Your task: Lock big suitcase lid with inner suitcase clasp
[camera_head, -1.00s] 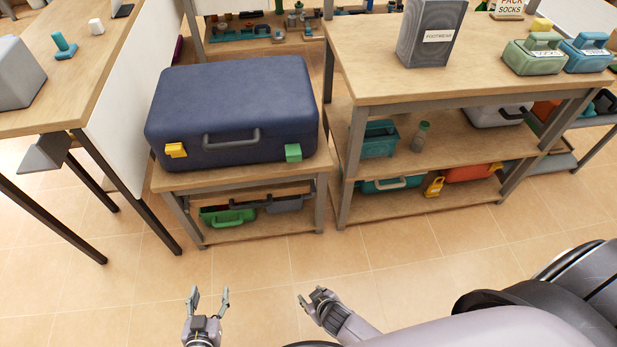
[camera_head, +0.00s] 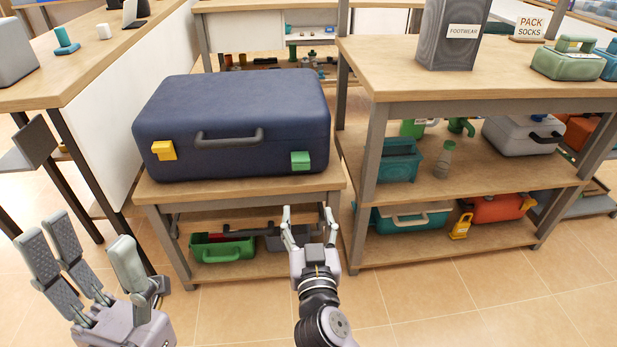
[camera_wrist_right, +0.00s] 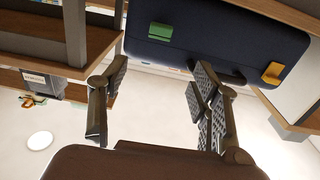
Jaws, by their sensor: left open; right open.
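The big suitcase (camera_head: 235,105) is dark blue and lies flat with its lid down on a low wooden table. Its front carries a yellow clasp (camera_head: 163,151) at left, a grey handle (camera_head: 230,138) in the middle and a green clasp (camera_head: 300,160) at right. My right gripper (camera_head: 308,212) is open and empty, below and in front of the green clasp, apart from it. In the right wrist view the suitcase shows upside down with the green clasp (camera_wrist_right: 166,34) and yellow clasp (camera_wrist_right: 272,73) beyond the open fingers. My left gripper (camera_head: 95,255) is open and empty at lower left.
The low table (camera_head: 240,190) has a lower shelf with a green bin (camera_head: 222,248). A taller shelf table (camera_head: 480,85) stands close on the right, and a table with a white panel (camera_head: 125,130) on the left. The floor in front is clear.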

